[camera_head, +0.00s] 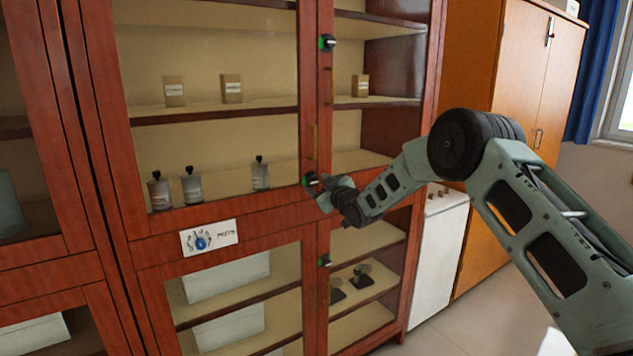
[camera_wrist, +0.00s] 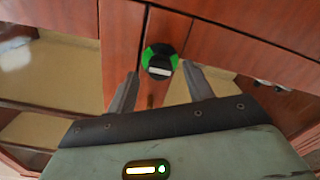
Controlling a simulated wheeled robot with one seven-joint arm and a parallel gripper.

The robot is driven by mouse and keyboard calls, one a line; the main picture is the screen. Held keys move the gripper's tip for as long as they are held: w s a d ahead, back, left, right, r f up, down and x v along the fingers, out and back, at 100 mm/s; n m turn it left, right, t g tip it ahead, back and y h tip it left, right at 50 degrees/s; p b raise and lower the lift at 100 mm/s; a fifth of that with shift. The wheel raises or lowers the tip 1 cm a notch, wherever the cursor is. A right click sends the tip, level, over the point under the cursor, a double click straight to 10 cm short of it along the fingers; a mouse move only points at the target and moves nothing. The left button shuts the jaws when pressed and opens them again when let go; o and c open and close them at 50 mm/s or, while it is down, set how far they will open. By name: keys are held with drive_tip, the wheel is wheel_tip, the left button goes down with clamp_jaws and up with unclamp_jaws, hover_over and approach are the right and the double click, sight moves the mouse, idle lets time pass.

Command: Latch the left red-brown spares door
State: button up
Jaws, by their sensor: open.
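The red-brown cabinet has a glazed upper left door (camera_head: 215,110) and a glazed lower left door (camera_head: 240,295); I cannot tell which is the spares door. Both look closed or nearly so. A round latch (camera_head: 311,180) with a green and black face sits at the upper left door's lower right corner. In the wrist view this latch (camera_wrist: 160,50) shows a green ring, a black centre and a pale bar. My gripper (camera_head: 322,187) is close in front of it. In the wrist view my gripper (camera_wrist: 160,69) is open, its fingers either side of the latch; contact is unclear.
Other latches sit at the top (camera_head: 327,42) and lower down (camera_head: 324,261) on the same upright. A brass-coloured handle (camera_head: 312,142) stands above the middle latch. A label (camera_head: 209,237) is on the rail between the doors. A white cabinet (camera_head: 438,255) stands to the right.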

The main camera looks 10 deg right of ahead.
drive_tip(key=shift+w+a, duration=0.25)
drive_tip(key=shift+w, duration=0.45)
drive_tip(key=c, duration=1)
drive_tip(key=shift+o, duration=0.2)
